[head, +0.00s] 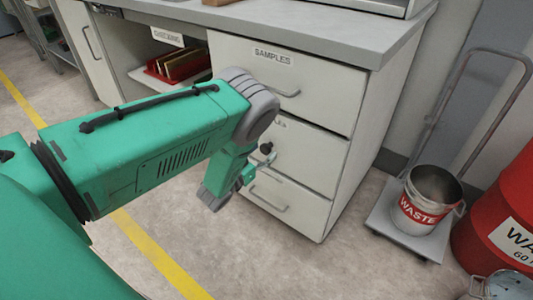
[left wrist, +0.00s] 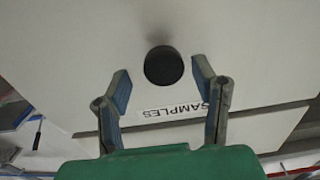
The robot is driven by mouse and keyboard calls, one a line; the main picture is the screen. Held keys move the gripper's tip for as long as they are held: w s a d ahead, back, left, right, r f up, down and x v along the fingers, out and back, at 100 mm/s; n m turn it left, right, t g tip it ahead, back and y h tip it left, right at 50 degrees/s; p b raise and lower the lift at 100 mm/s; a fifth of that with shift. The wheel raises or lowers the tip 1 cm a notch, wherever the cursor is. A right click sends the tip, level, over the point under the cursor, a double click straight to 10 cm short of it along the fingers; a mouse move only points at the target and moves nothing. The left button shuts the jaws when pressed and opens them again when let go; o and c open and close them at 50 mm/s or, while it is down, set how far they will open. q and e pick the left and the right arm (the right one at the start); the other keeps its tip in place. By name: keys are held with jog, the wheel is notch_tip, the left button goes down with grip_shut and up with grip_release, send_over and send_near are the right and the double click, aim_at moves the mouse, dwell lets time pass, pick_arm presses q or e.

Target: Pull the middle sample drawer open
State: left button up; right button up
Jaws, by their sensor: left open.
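The middle sample drawer (head: 310,158) is the white front between two other drawers in the cabinet. It looks shut, flush with its neighbours. Its dark round knob (head: 266,148) shows just past my left wrist. In the left wrist view the knob (left wrist: 164,66) lies between the spread fingers of my left gripper (left wrist: 162,78), with a gap on each side. The SAMPLES label (left wrist: 172,111) appears upside down there. In the head view my left gripper (head: 248,173) is mostly hidden by my arm, close to the drawer front. My right gripper is not in view.
The top drawer (head: 325,95) and bottom drawer (head: 300,208) have bar handles. An open shelf with red folders (head: 178,66) is at left. A cart with a WASTE bucket (head: 425,205) and a red drum (head: 500,225) stand at right. Floor before the cabinet is clear.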

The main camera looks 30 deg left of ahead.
pick_arm(q)
jog(key=shift+w, duration=0.85)
jog(key=shift+w+a+f, duration=0.1)
jog(key=shift+w+a, duration=0.1)
jog(key=shift+a, duration=0.1)
jog(key=shift+d, duration=0.15)
grip_shut()
